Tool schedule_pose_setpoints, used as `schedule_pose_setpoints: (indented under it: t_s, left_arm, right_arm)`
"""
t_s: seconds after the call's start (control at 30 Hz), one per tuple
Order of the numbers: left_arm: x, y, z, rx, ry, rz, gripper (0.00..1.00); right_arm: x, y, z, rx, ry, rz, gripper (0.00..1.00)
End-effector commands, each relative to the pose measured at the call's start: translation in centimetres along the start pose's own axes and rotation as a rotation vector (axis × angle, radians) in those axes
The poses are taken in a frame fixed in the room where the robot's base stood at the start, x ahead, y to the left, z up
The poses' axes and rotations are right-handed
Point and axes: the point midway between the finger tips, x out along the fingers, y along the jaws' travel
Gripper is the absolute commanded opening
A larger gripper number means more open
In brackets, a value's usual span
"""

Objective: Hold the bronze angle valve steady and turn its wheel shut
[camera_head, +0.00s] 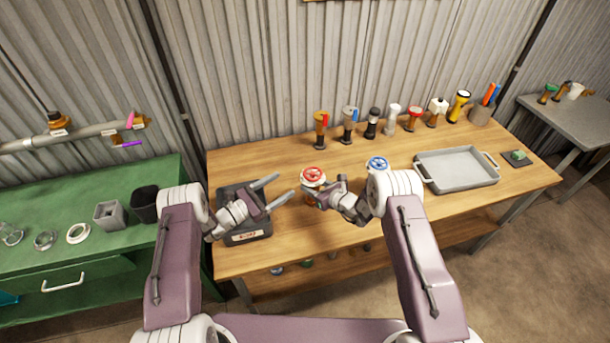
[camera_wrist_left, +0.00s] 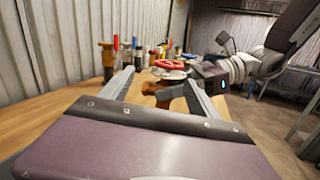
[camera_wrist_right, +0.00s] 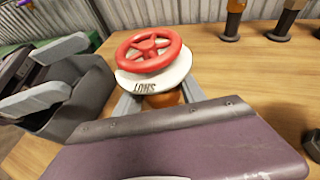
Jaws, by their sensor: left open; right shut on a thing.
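The bronze angle valve has a red spoked handwheel (camera_head: 313,174) and stands upright on the wooden bench. In the right wrist view, a white lettered collar (camera_wrist_right: 152,82) sits under the red wheel, and the orange-brown body (camera_wrist_right: 165,99) is below it. My right gripper (camera_head: 319,192) is shut on the body below the collar, one finger on each side. My left gripper (camera_head: 285,184) is open and empty, left of the valve, its fingers pointing toward it. In the left wrist view the red wheel (camera_wrist_left: 169,64) shows beyond the open fingers. The lower body is partly hidden.
A dark labelled bin (camera_head: 247,237) lies under my left gripper. A blue-wheeled valve (camera_head: 377,163) stands to the right. A grey tray (camera_head: 458,167) is farther right. Several valves and torches line the back of the bench. A green cabinet (camera_head: 70,265) stands at left.

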Motion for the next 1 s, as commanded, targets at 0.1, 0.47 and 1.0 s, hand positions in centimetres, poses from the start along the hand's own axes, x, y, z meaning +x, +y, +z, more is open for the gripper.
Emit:
schedule_pose_setpoints:
  t_s: [0.1,0.47,1.0]
  left_arm:
    - [-0.6,-1.4,0.0,-0.037,0.044,0.091,0.71]
    - [0.0,-3.6,1.4,-0.103,0.086,0.121,0.71]
    - [10.1,-2.5,0.5,-0.102,0.084,0.118,0.71]
  right_arm:
    - [0.0,0.0,0.0,0.0,0.0,0.0,0.0]
    - [0.0,0.0,0.0,0.0,0.0,0.0,0.0]
    - [0.0,0.0,0.0,0.0,-0.001,0.0,0.0]
